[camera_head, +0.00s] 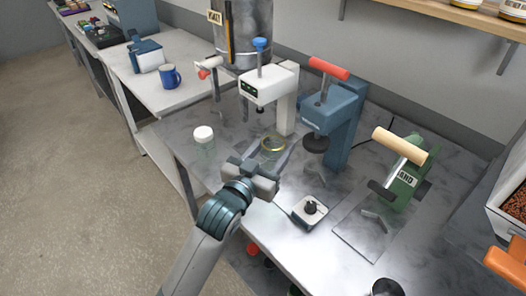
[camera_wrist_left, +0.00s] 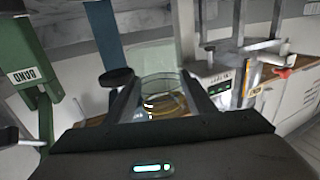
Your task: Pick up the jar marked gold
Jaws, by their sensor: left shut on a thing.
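A clear glass jar with a gold band (camera_head: 272,143) is at the middle of the steel bench, in front of the white press. My left gripper (camera_head: 269,155) reaches it from the front, one finger on each side, shut on it. In the left wrist view the glass jar (camera_wrist_left: 160,84) stands between the two fingers of my left gripper (camera_wrist_left: 163,98), with gold showing low in it. I cannot tell whether its base touches the bench. My right gripper is not in view.
A clear jar with a white lid (camera_head: 204,137) stands to the left. Behind are a white press (camera_head: 270,88) and a blue press (camera_head: 340,112). A green press (camera_head: 402,180) is at right, and a small box with a black knob (camera_head: 309,211) is in front. A blue mug (camera_head: 169,76) stands farther left.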

